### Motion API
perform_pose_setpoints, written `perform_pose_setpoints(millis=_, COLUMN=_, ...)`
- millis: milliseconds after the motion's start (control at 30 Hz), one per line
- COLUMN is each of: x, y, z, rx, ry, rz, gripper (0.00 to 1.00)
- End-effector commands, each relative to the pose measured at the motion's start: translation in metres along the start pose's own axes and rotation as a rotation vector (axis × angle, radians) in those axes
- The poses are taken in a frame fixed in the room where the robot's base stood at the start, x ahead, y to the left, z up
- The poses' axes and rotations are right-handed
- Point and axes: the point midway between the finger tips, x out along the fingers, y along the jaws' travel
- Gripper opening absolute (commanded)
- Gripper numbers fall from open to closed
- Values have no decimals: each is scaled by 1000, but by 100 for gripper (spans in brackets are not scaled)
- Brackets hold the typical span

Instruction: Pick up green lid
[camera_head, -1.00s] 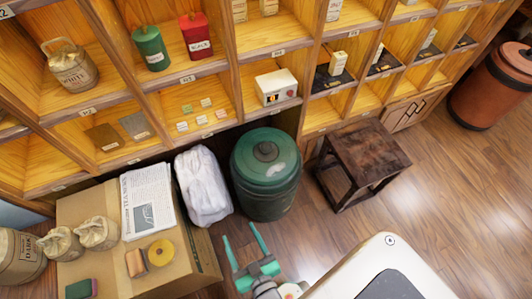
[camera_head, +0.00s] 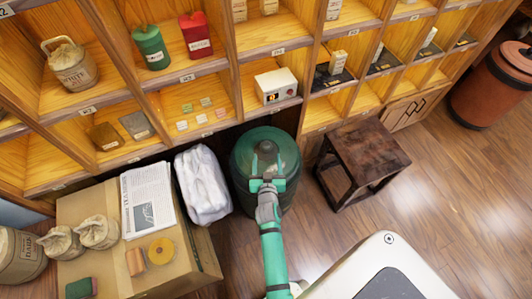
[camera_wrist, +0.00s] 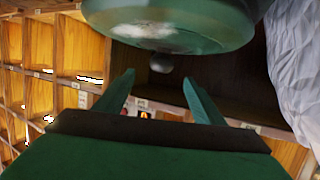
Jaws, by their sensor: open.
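The green lid (camera_head: 246,145) sits on top of a dark green round bin (camera_head: 243,190) on the floor, below the shelves. A dark knob (camera_head: 266,147) stands at its middle. My gripper (camera_head: 267,168) is over the front part of the lid, fingers pointing toward the knob. In the wrist view the lid (camera_wrist: 165,30) fills the top, with a pale glare on it. The knob (camera_wrist: 162,63) hangs down in the picture, just beyond and between my two green fingertips (camera_wrist: 160,82). The gripper is open and appears not to touch the knob.
A white plastic bag (camera_head: 201,185) stands close left of the bin, beside a cardboard box (camera_head: 180,268) bearing a newspaper and sacks. A dark wooden stool (camera_head: 365,150) stands to the right. The wooden shelf (camera_head: 215,134) overhangs behind the bin. Open floor lies at front right.

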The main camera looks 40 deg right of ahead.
Motion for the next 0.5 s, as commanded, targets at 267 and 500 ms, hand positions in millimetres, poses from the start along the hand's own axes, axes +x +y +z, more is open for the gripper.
perform_pose_setpoints(millis=267, x=37, y=-2, z=0, rx=0, ry=0, rz=-2, gripper=63)
perform_pose_setpoints(millis=500, x=51, y=-2, z=0, rx=1, ry=1, rz=-3, gripper=63)
